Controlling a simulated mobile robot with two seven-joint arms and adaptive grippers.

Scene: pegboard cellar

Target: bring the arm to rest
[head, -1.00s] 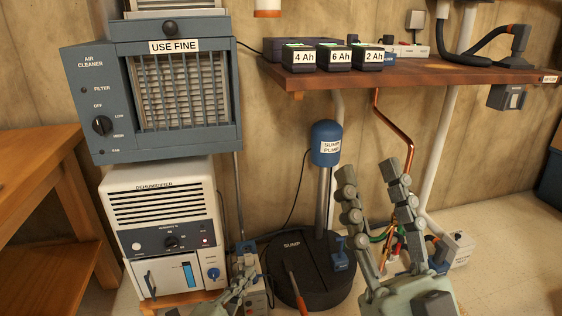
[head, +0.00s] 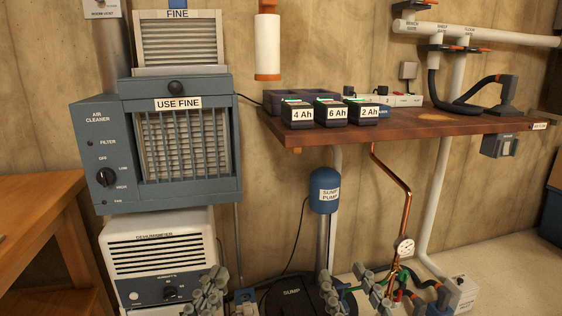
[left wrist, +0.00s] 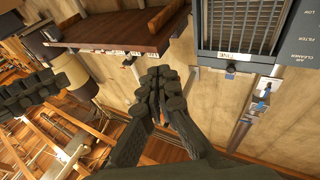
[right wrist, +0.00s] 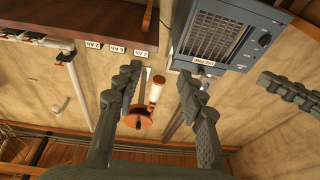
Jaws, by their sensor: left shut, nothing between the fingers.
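My left gripper (head: 212,280) is low in the head view, in front of the dehumidifier (head: 160,245). Its fingers are shut with nothing between them, which also shows in the left wrist view (left wrist: 162,85). My right gripper (head: 347,275) is at the bottom of the head view, in front of the sump area. Its two fingers stand apart, and the right wrist view (right wrist: 155,85) shows the gap between them empty. Both palms are hidden below the head view's lower edge.
The wooden shelf (head: 420,125) bears three labelled batteries (head: 332,112). The air cleaner (head: 170,150) stands above the dehumidifier. The blue sump pump (head: 324,190), copper pipe (head: 400,205) and gauge (head: 404,246) are near my right gripper. A wooden table (head: 35,220) is at left.

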